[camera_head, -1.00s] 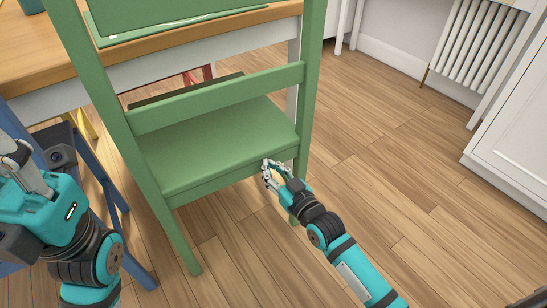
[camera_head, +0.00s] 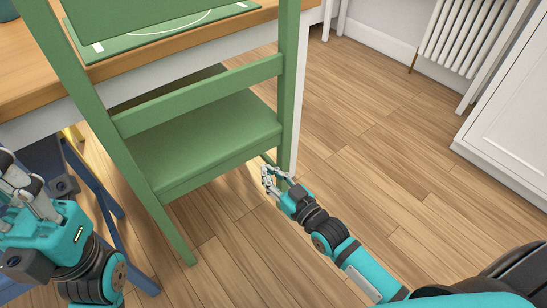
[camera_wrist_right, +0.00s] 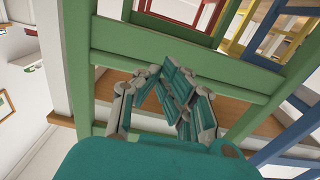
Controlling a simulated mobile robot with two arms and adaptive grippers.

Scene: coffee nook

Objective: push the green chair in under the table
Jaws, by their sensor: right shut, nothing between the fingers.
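The green chair (camera_head: 205,140) stands at the table (camera_head: 190,52), its back toward me and its seat partly under the table's edge. My right gripper (camera_head: 268,176) is shut and empty, low by the chair's near right leg and just below the seat's edge. I cannot tell whether it touches the chair. In the right wrist view, the fingers (camera_wrist_right: 178,88) show in front of the chair's green frame (camera_wrist_right: 180,60). My left gripper (camera_head: 22,195) is at the left edge, left of the chair and partly cut off; its jaw state is unclear.
A blue chair (camera_head: 95,195) stands left of the green chair, close to my left arm. A green mat (camera_head: 150,40) lies on the table. A radiator (camera_head: 468,38) and a white cabinet (camera_head: 510,130) are at the right. The wooden floor between (camera_head: 400,160) is clear.

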